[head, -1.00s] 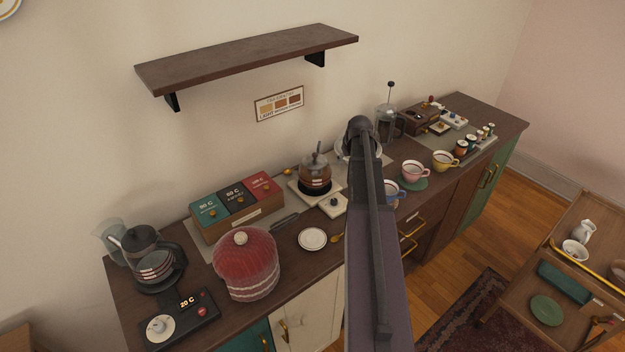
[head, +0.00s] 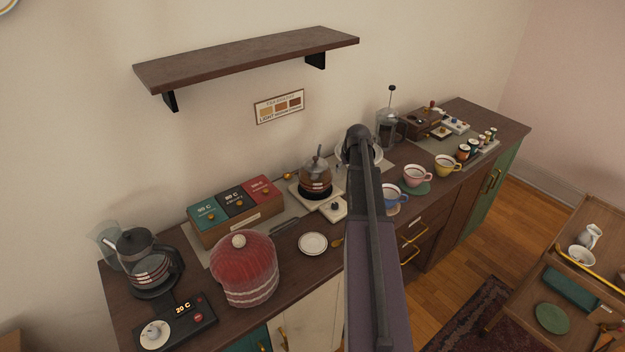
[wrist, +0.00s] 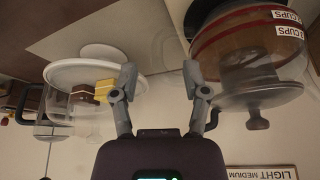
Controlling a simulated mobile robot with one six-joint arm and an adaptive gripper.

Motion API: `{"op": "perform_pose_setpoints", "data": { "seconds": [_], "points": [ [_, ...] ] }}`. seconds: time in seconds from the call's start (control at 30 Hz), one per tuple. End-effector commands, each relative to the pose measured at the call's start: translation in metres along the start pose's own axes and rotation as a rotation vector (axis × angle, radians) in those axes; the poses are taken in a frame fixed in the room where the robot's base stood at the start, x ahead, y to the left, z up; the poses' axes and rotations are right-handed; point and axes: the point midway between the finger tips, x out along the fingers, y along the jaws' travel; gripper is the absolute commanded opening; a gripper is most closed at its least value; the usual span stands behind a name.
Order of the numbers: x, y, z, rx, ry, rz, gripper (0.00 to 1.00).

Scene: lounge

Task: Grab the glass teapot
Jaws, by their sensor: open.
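The glass teapot (head: 316,184) stands on a small pale warmer on the sideboard, with amber-brown liquid and a knobbed dark lid. In the head view my arm hides the gripper.
A glass-covered white stand with cake pieces (wrist: 94,75) is close to my left finger in the wrist view. Tea boxes (head: 236,211), a red knitted cosy (head: 245,270), a saucer (head: 313,244) and several cups surround the teapot. A wall shelf (head: 245,60) hangs above.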

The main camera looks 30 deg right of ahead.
Motion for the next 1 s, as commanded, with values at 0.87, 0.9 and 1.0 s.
{"op": "perform_pose_setpoints", "data": {
  "seconds": [0.87, 0.9, 1.0],
  "points": [
    [0.051, 0.000, 0.001, 0.002, 0.000, 0.001, 0.59],
    [0.051, 0.000, 0.001, 0.002, 0.000, 0.001, 0.59],
    [0.050, 0.000, 0.001, 0.002, 0.000, 0.001, 0.59]
  ]
}}
